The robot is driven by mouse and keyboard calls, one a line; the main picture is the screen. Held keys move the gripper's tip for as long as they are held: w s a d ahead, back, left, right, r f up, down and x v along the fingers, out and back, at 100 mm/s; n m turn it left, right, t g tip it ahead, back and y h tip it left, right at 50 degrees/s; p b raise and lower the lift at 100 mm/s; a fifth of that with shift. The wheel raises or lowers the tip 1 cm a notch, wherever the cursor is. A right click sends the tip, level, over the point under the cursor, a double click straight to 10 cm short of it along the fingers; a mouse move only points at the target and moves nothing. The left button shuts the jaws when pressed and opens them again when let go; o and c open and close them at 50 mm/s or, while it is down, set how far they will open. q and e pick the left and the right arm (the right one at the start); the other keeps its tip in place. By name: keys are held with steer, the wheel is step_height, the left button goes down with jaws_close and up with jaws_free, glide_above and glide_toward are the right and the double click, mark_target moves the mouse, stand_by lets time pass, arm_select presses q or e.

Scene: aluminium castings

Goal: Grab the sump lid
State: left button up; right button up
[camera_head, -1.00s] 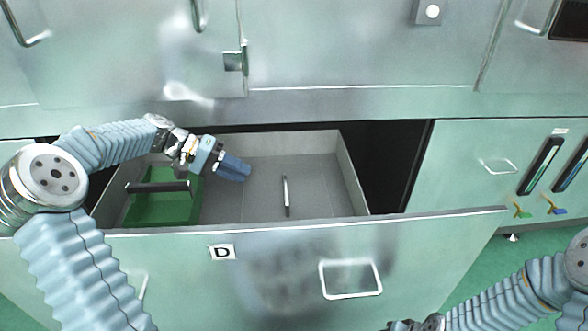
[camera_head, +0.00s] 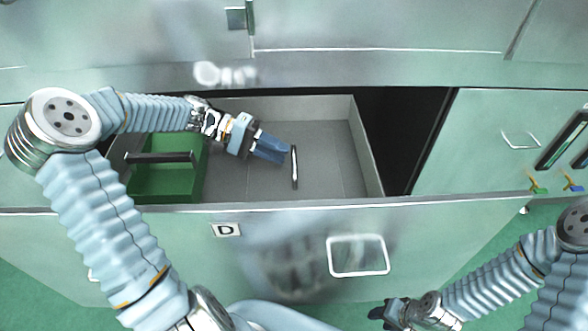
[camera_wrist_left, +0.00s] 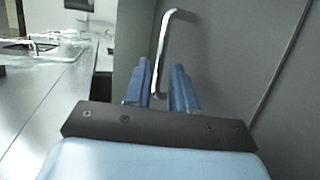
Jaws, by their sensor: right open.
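A thin silver bar (camera_head: 294,167), like a bent handle, stands on the grey panel (camera_head: 325,165) in the floor of the open drawer. I cannot tell for sure whether this panel is the sump lid. My left gripper (camera_head: 288,153) is in the drawer, just left of the bar. In the left wrist view my left gripper (camera_wrist_left: 161,85) has its blue fingers apart, with the near end of the bar (camera_wrist_left: 163,45) showing between them. Whether they touch it is unclear. My right gripper (camera_head: 377,312) is open and low, in front of the drawer.
A green box (camera_head: 170,183) with a dark handle (camera_head: 160,157) fills the drawer's left part. The drawer's front wall (camera_head: 440,203), marked D, and side walls bound the space. A dark gap lies right of the drawer.

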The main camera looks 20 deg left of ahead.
mark_target(294, 158)
arm_select(q)
steer(key=x, duration=0.5)
steer(key=shift+s, duration=0.25)
jaws_close()
steer(key=shift+r, duration=0.1)
stand_by(1.0)
